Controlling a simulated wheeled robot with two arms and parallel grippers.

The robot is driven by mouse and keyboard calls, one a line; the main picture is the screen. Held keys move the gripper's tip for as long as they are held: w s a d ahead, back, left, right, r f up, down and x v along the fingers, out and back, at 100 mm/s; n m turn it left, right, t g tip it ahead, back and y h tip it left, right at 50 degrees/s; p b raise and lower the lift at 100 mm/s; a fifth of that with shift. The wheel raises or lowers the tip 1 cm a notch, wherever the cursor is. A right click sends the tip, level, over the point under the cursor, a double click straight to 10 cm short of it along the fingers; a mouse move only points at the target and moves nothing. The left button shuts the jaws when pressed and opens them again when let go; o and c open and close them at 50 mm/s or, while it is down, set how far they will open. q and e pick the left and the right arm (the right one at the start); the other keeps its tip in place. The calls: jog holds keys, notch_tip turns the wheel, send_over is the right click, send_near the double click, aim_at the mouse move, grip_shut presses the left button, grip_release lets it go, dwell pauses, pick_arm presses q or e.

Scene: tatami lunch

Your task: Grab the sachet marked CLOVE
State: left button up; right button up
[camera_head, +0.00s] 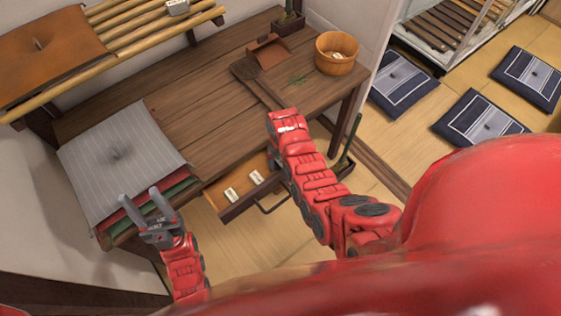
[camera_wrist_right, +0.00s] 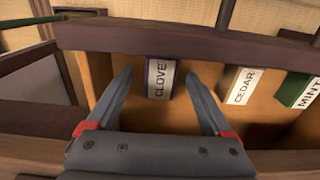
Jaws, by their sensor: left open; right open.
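My left gripper (camera_head: 140,196) is open and empty near the table's front left corner.
The CEDAR sachet (camera_wrist_right: 238,86) and the green-and-white MINT sachet (camera_wrist_right: 298,91) lie to the right in the drawer. A dark drawer wall (camera_wrist_right: 200,43) runs behind them. On the table stand a wooden tub (camera_head: 337,62) and a striped cloth (camera_head: 110,155).

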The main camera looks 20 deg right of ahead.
grip_shut()
dwell(0.4)
